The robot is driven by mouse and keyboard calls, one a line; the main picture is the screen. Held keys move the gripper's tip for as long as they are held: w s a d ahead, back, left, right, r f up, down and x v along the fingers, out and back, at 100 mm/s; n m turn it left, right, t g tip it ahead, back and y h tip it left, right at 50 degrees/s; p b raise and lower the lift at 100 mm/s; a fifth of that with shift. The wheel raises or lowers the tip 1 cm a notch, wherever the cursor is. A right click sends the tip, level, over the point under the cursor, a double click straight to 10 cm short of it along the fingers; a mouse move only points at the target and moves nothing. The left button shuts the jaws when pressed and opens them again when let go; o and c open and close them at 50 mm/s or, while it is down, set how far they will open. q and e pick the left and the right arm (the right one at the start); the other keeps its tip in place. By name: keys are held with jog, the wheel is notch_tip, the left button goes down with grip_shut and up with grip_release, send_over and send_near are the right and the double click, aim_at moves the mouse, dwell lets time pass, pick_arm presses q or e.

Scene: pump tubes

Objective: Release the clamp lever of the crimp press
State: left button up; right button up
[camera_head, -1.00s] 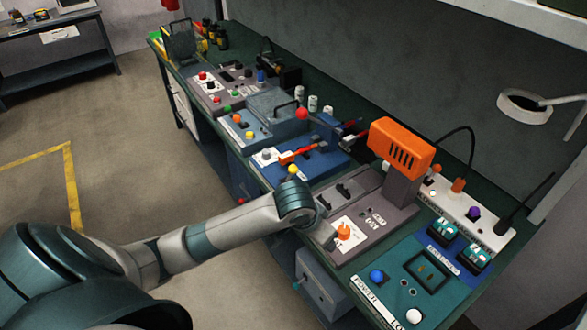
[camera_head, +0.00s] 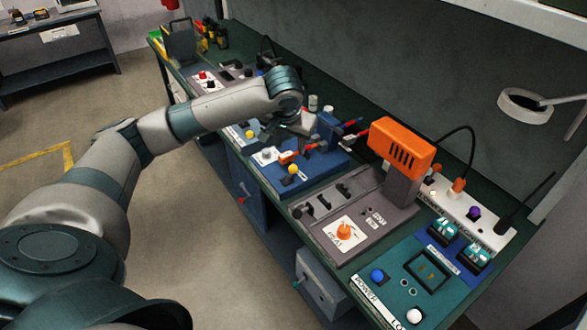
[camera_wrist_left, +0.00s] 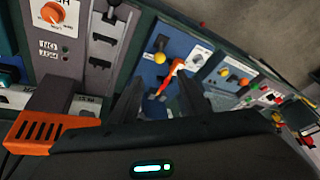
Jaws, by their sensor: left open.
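The blue press (camera_head: 325,172) stands on the bench in the middle of the head view. The red lever (camera_wrist_left: 172,72) shows beyond and between the fingertips, beside the yellow knob (camera_wrist_left: 159,57). Contact with the lever cannot be told. My right gripper is not in view.
A grey station with an orange head (camera_head: 402,147) stands to the right of the press. A teal power panel (camera_head: 395,265) lies at the front right. More button panels (camera_head: 220,85) line the bench behind my left arm. The wall closes the back.

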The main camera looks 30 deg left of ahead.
aim_at(293, 167)
pick_arm(q)
jog(key=shift+f, duration=0.15)
jog(key=p+x, duration=0.4)
jog(key=x, duration=1.3)
jog(key=shift+w+a, duration=0.1)
jog(key=shift+w, duration=0.05)
jog(key=c, duration=1)
